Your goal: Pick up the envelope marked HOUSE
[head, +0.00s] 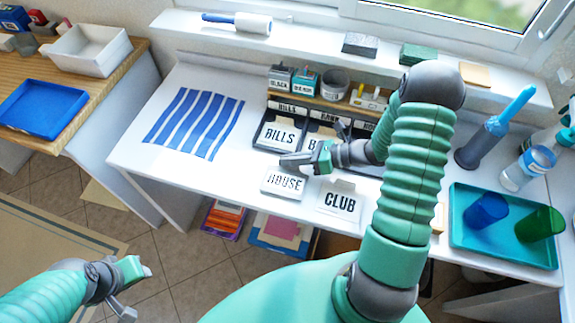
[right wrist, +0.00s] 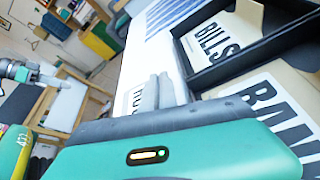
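The HOUSE envelope (head: 284,184) lies at the front of the white table, pale with black letters. My right gripper (head: 285,161) is at its upper edge. In the right wrist view, the right fingers (right wrist: 158,92) are close together, and part of the HOUSE envelope (right wrist: 128,100) shows just left of them. I cannot tell whether paper is between the fingers. The CLUB envelope (head: 340,201) lies to the right of HOUSE. My left gripper (head: 140,288) is open and empty at the lower left, away from the table.
A black sorter stands behind, with the BILLS envelope (head: 279,134) in one compartment; a BANK envelope (right wrist: 268,105) is largely hidden in the head view. Blue strips (head: 195,122) lie left. A teal tray (head: 462,232) with blue and green cups is right. The table's left front is clear.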

